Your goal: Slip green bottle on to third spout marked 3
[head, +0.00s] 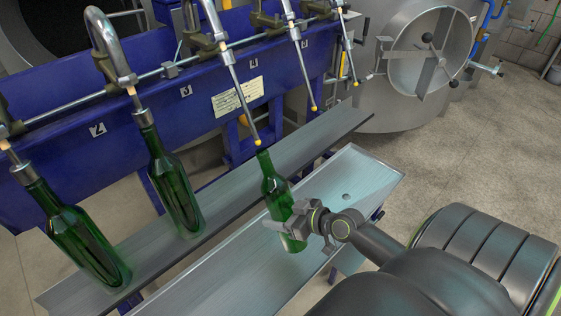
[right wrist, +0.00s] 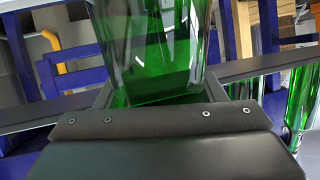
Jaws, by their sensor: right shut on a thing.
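A green bottle (head: 276,195) is held upright with a slight tilt in my right gripper (head: 291,224), over the front metal tray. In the right wrist view the bottle (right wrist: 150,50) fills the space beyond the jaw plates. Its open mouth is just below the yellow tip of the third spout (head: 241,101), which is a thin slanted tube right of the plate marked 3 (head: 186,90). A small gap seems to lie between mouth and tip; I cannot tell their depth alignment. My left gripper is out of view.
Two green bottles, one far left (head: 72,232) and one beside it (head: 174,188), hang on the first two spouts by the grey shelf (head: 225,180). More empty spouts (head: 304,75) are to the right. The metal tray (head: 345,180) lies in front.

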